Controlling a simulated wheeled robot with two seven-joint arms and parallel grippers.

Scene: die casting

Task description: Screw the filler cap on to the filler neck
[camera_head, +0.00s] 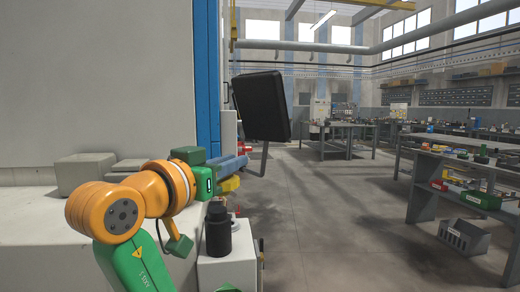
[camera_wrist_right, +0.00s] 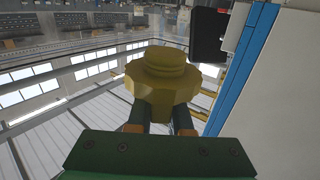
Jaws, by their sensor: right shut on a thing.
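The yellow filler cap (camera_wrist_right: 160,80) is held between the fingertips of my right gripper (camera_wrist_right: 160,122) in the right wrist view. It is a stepped round piece with a wider flange.
The large pale machine (camera_head: 95,80) fills the left. The floor to the right is open, with workbenches (camera_head: 470,170) farther off.

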